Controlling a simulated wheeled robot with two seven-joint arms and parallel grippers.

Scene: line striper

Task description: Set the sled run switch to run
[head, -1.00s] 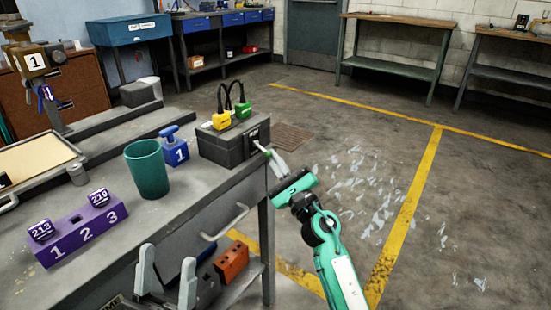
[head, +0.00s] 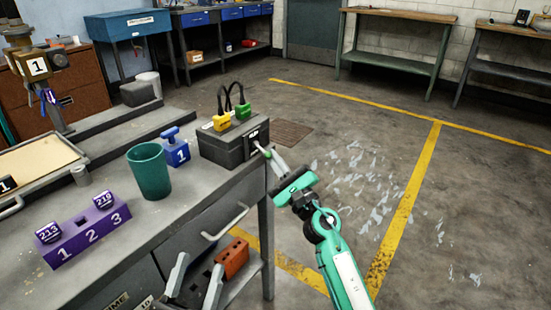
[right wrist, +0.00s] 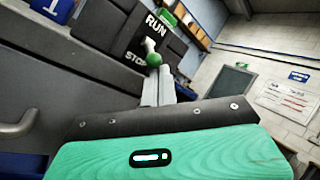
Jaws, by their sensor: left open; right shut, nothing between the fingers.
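The sled run switch is on the side of a dark grey box (head: 228,148) at the bench's corner. In the right wrist view its lever ends in a green ball (right wrist: 153,59), and the RUN and STOP labels (right wrist: 139,58) are on the panel. The ball sits close to the STOP label. My right gripper (head: 271,155) is shut and empty, its fingertips (right wrist: 158,76) at the ball; I cannot tell whether they touch. My left gripper (head: 195,278) is open and empty at the bench's front edge.
Yellow and green padlocks (head: 222,122) stand on the box. The floor to the right is free.

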